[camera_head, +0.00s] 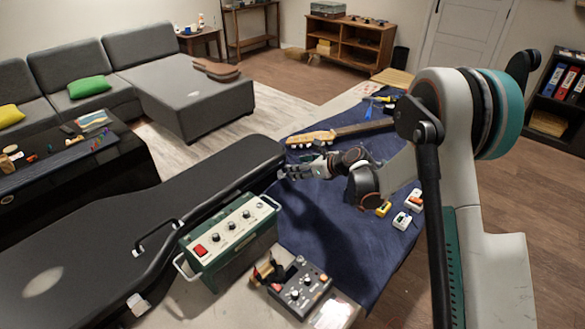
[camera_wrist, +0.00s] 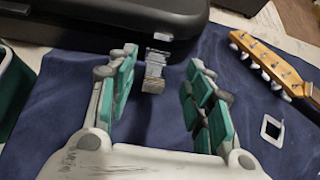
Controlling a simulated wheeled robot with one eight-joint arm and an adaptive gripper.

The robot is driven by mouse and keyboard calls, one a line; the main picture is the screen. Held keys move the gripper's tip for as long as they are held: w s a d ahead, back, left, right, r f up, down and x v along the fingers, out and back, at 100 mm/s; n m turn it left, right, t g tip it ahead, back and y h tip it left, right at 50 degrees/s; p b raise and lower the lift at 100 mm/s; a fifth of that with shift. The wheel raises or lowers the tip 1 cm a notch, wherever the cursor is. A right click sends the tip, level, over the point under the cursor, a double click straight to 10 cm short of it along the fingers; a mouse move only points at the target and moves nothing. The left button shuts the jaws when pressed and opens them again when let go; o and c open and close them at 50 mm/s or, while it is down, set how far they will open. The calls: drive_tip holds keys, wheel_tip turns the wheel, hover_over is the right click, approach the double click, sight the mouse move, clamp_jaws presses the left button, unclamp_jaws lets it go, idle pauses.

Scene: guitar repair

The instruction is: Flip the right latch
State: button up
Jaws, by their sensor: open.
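A long black guitar case (camera_head: 110,236) lies closed at the left; its edge (camera_wrist: 130,20) crosses the top of the wrist view. The right latch (camera_wrist: 154,72) is a silver metal piece sticking out from the case's edge toward me. My gripper (camera_wrist: 158,85) is open, with its teal-padded fingers on either side of the latch and a gap on both sides. In the head view my gripper (camera_head: 286,172) is at the case's right end and hides most of this latch. Another latch (camera_head: 139,303) shows nearer the front.
A green amplifier-like box (camera_head: 230,235) and a grey pedal (camera_head: 300,288) stand in front of the case. A guitar neck with headstock (camera_head: 312,137) lies on the blue cloth (camera_head: 318,228). Small pedals (camera_head: 402,220) lie at the right. The cloth under my gripper is clear.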

drive_tip(key=v, duration=0.5)
drive_tip(key=shift+s+d+r, duration=0.2)
drive_tip(key=shift+d+r, duration=0.05)
